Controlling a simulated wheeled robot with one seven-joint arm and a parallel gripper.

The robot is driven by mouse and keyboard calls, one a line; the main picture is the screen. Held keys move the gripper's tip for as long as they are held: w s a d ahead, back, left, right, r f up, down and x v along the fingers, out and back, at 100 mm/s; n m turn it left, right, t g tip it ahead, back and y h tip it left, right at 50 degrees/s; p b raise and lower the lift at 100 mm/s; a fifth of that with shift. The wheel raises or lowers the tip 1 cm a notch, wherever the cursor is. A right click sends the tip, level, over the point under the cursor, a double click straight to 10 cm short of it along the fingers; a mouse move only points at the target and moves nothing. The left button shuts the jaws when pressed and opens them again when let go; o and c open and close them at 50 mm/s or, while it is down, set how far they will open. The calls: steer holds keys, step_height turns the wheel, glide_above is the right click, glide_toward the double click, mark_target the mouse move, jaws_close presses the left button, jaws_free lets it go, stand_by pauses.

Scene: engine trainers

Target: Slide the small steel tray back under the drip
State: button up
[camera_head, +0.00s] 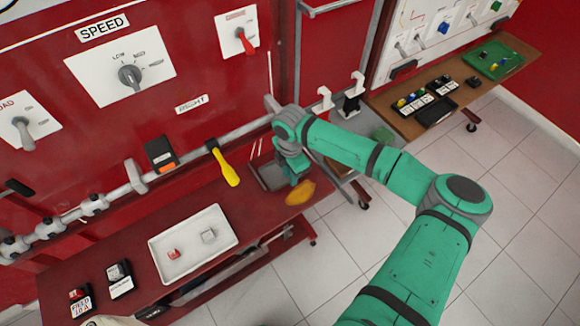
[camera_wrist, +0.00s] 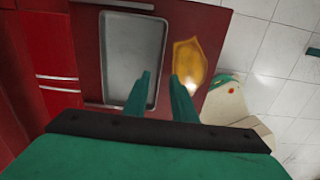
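The small steel tray (camera_wrist: 128,50) is a shallow grey rectangle with a raised rim, on the red bench top. In the head view the tray (camera_head: 268,180) is partly hidden by my arm's end. My gripper (camera_wrist: 160,75) points down with its two green fingers apart and nothing visible between them. In the wrist view the left finger overlaps the tray's right rim and the right finger overlaps the left edge of an orange-yellow item (camera_wrist: 190,58). I cannot tell whether the fingers touch either. In the head view my gripper (camera_head: 298,170) is beside the wall pipe. No drip is visible.
The orange-yellow item (camera_head: 300,192) lies at the bench's right end. A yellow-handled tool (camera_head: 229,170) hangs near the pipe (camera_head: 205,140). A wooden table (camera_head: 535,62) stands to the right. Tiled floor is open in front.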

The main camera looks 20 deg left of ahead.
steer(key=shift+f, duration=1)
steer(key=shift+c, duration=0.7)
jaws_close()
steer(key=shift+a, duration=0.15)
steer(key=shift+w+a, duration=0.65)
steer(key=shift+a, duration=0.15)
steer(key=shift+w+a, duration=0.25)
steer(key=shift+w, duration=0.25)
steer(key=shift+d, duration=0.1)
